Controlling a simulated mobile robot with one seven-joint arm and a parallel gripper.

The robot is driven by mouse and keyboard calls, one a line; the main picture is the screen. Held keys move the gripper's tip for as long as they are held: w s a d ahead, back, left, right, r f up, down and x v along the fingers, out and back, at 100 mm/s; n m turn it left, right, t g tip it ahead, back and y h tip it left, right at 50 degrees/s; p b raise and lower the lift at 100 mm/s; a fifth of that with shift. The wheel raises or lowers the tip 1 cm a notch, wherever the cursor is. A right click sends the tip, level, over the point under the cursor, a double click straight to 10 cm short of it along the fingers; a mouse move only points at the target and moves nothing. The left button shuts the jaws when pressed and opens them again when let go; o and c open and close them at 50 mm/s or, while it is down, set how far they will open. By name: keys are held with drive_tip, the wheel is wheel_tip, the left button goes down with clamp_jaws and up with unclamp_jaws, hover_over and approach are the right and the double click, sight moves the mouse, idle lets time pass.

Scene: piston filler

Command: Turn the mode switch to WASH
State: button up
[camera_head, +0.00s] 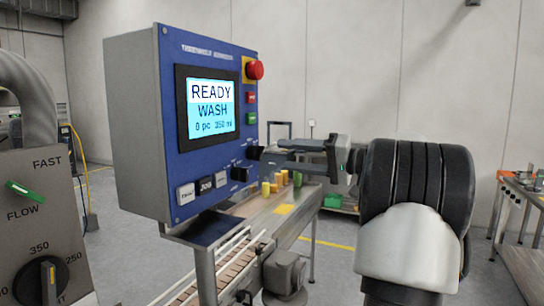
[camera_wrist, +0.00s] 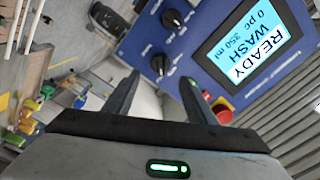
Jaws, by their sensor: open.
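The blue control panel (camera_head: 215,60) has a lit screen (camera_head: 211,108) reading READY, WASH, 0 pc, 350 ml. Two black rotary knobs sit low on its right side: an upper one (camera_head: 253,153) and a lower one (camera_head: 240,174). Their labels are too small to read, so I cannot tell which is the mode switch. My gripper (camera_head: 270,156) is open, its tips close to the upper knob. In the wrist view, that knob (camera_wrist: 160,64) shows just beyond and between the two fingertips (camera_wrist: 160,82), its pale pointer line visible. I cannot tell whether they touch. The other knob (camera_wrist: 171,18) is clear.
A red emergency stop (camera_head: 255,69) and red and green buttons (camera_head: 251,118) are above the knobs. Several push buttons (camera_head: 206,187) line the panel's lower edge. A conveyor (camera_head: 225,265) with yellow and green containers runs below. A grey box with dials (camera_head: 45,215) stands left.

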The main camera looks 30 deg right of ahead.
drive_tip(key=v, duration=0.9)
